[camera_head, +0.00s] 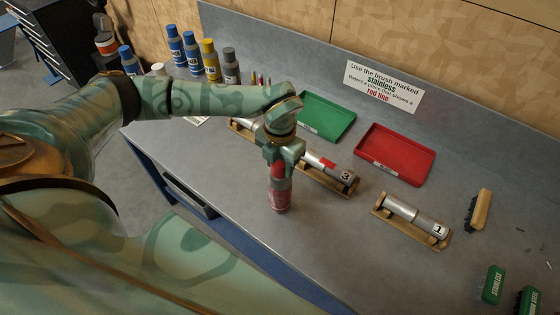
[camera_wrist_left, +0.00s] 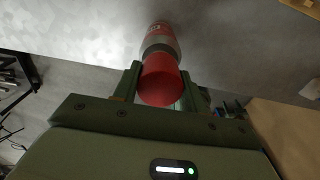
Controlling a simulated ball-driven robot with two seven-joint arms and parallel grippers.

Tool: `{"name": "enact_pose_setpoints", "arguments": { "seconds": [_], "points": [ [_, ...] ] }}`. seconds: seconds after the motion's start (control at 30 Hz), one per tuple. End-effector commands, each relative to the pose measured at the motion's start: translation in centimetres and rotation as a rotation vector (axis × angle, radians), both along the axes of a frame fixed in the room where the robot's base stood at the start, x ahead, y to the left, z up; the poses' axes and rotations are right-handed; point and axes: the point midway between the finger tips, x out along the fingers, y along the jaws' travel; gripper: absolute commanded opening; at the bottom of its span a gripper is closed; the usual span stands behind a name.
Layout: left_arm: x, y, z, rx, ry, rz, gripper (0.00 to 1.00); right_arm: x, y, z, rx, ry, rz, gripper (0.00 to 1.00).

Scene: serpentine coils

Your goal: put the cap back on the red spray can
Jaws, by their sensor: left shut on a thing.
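The red spray can (camera_head: 280,198) stands upright on the grey bench, below my left gripper (camera_head: 279,172). The gripper points down and is shut on the red cap (camera_wrist_left: 160,83), which sits between the two fingers in the left wrist view. The can's grey shoulder (camera_wrist_left: 160,46) and red body show just beyond the cap, in line with it. The cap and can look touching or nearly so; I cannot tell whether the cap is fully seated. In the head view the fingers hide much of the cap. My right gripper is not in view.
Numbered metal cylinders lie in wooden cradles behind the can (camera_head: 335,182) and to its right (camera_head: 432,238). A green tray (camera_head: 345,134) and a red tray (camera_head: 392,177) lie farther back. Several bottles (camera_head: 210,62) stand back left. A brush (camera_head: 480,209) lies at right.

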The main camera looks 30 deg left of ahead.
Motion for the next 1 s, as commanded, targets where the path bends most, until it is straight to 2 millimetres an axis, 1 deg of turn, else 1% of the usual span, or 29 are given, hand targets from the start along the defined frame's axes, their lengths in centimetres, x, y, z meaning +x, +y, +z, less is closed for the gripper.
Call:
{"name": "enact_pose_setpoints", "arguments": {
  "seconds": [0.1,0.57,1.0],
  "points": [
    [0.0,0.0,-0.4,0.0,0.0,0.0,0.18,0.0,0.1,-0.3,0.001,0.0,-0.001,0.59],
    [0.0,0.0,-0.4,0.0,0.0,0.0,0.18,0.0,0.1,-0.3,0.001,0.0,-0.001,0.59],
    [0.0,0.0,-1.4,0.0,0.0,-0.001,0.18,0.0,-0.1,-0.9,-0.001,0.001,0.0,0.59]
  ]
}}
